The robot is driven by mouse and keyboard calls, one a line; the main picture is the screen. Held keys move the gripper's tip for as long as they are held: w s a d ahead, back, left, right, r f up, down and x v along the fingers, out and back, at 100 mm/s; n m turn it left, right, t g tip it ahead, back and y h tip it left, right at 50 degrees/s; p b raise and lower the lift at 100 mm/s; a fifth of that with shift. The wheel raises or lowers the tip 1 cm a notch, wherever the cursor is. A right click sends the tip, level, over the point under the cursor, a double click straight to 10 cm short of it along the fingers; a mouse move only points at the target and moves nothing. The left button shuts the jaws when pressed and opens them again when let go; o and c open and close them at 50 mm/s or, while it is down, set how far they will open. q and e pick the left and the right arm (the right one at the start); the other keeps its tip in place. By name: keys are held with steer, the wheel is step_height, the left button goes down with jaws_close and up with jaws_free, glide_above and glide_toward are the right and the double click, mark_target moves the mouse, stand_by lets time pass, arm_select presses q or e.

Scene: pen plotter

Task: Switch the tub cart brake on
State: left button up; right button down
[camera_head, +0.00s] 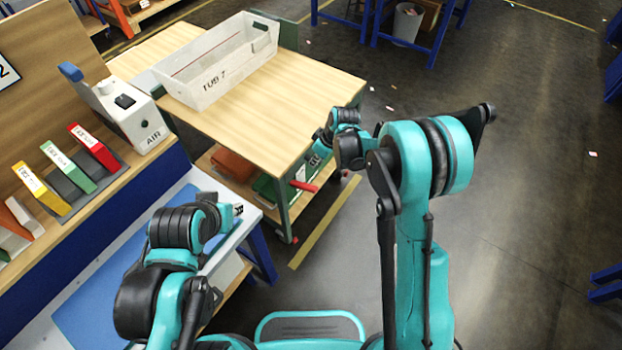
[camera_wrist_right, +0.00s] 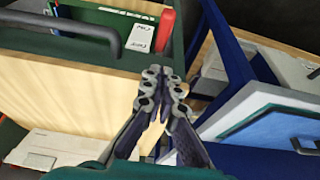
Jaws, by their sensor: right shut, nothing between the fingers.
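The tub cart (camera_head: 310,92) has a wooden top and green legs. A red lever (camera_head: 303,186), which looks like its brake, sticks out low by the near right leg. The lever also shows as a red upright bar in the right wrist view (camera_wrist_right: 165,30). My right gripper (camera_head: 323,143) is by the cart's right side, above the lever. In the wrist view its fingers (camera_wrist_right: 163,80) are shut and empty, pointing toward the lever and apart from it. My left gripper (camera_head: 238,209) is over the workbench, mostly hidden by its arm, its fingers unclear.
A white tub marked TUB 7 (camera_head: 210,80) stands on the cart. A yellow floor line (camera_head: 325,225) runs beside the cart.

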steer(key=b, duration=0.3)
glide_above(307, 184)
step_height(307, 184, down, 9)
steer(key=shift+s+r, duration=0.1)
steer(key=shift+s, duration=0.05)
steer(key=f, duration=0.1)
steer(key=f+b, duration=0.1)
steer(key=d+f, duration=0.1)
steer(key=shift+s+f, duration=0.2)
steer(key=shift+s, duration=0.15)
steer(key=shift+s+d+f+b, duration=0.15)
steer(key=shift+f+b, duration=0.2)
steer(key=shift+f, duration=0.05)
